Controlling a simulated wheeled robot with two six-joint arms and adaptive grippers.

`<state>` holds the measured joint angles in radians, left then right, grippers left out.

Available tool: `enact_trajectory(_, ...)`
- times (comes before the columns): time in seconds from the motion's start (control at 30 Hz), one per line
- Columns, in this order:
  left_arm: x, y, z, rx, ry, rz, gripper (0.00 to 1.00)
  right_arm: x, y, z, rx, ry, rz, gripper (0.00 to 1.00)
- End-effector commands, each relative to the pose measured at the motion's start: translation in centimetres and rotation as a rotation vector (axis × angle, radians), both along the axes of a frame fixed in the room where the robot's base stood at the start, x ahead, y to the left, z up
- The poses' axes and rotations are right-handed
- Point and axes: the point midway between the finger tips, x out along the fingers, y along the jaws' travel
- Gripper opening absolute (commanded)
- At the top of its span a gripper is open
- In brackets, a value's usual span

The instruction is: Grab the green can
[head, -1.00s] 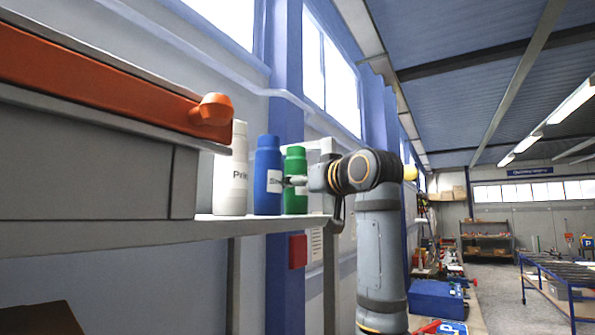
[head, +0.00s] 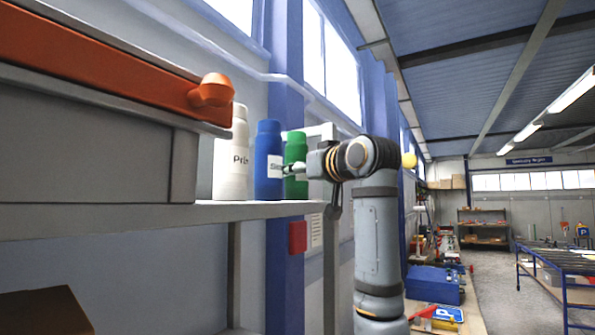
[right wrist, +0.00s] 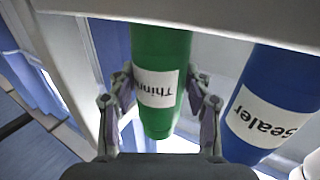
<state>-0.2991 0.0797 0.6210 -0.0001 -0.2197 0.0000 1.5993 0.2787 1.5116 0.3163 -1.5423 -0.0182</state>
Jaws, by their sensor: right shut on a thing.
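The green can (head: 296,152) stands upright at the right end of the grey shelf (head: 150,218). In the right wrist view the green can (right wrist: 160,60) has a white label, partly readable as "Thinn". My right gripper (head: 290,169) is shut on it, and its two fingers (right wrist: 158,92) sit one on each side of the can. My left gripper is not in view.
A white can (head: 231,160) stands left of the blue can. A blue post (head: 287,90) rises behind the cans. The room to the right is open.

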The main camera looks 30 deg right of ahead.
Motion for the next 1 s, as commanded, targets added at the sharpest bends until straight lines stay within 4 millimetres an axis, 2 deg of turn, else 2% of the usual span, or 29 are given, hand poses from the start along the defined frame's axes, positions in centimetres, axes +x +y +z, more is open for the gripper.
enact_trajectory(0.23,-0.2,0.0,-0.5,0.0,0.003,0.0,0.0,-0.1,0.1,1.6,0.001,-0.005,0.002,0.0)
enact_trajectory(0.5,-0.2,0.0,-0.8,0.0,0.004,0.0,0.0,-0.1,0.0,6.4,0.001,-0.004,0.001,0.0)
enact_trajectory(0.7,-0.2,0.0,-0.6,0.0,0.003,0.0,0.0,-0.1,0.0,9.0,0.0,-0.003,0.001,0.0)
enact_trajectory(1.0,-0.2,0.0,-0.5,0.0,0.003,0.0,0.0,-0.1,0.0,10.1,0.0,-0.003,0.0,0.0)
